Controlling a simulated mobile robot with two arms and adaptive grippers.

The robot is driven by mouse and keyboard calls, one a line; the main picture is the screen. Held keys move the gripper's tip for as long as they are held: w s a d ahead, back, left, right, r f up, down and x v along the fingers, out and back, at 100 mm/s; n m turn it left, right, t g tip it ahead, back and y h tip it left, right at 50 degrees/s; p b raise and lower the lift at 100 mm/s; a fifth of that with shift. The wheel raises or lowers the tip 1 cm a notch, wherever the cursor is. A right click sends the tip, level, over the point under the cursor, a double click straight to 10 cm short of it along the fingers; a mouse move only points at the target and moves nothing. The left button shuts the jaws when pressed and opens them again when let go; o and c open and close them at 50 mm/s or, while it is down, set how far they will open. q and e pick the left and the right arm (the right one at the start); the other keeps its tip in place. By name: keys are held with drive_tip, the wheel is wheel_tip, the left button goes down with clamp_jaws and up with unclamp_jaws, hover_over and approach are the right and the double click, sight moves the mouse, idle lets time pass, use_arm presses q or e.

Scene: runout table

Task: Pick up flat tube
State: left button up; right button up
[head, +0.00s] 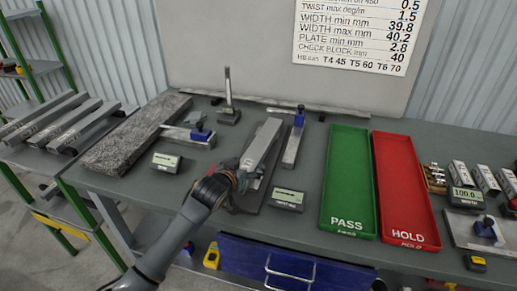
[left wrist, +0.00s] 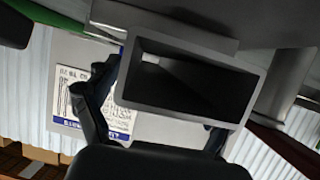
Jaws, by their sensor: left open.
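The flat tube (head: 264,143) is a grey metal bar of hollow rectangular section, lying lengthwise on a dark plate in the middle of the table. In the left wrist view its open rectangular end (left wrist: 185,112) faces the camera, dark inside. My left gripper (head: 243,178) is at the near end of the tube. It is open, with one dark finger on each side of the tube end in the left wrist view (left wrist: 160,100). Whether the fingers touch the tube cannot be told. My right gripper is not in view.
Left are a granite slab (head: 135,135) and several metal profiles (head: 60,122). Small displays (head: 166,162) (head: 287,198) stand near the front edge. A blue-handled gauge (head: 296,138) lies close right of the tube. Empty green PASS (head: 346,180) and red HOLD (head: 402,185) trays lie further right.

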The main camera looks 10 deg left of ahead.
use_arm(q)
drive_tip(key=shift+w+f, duration=0.2)
drive_tip(key=shift+w, duration=0.2)
drive_tip(key=c, duration=1.6)
drive_tip(key=shift+r, duration=0.15)
drive_tip(key=shift+c, duration=0.7)
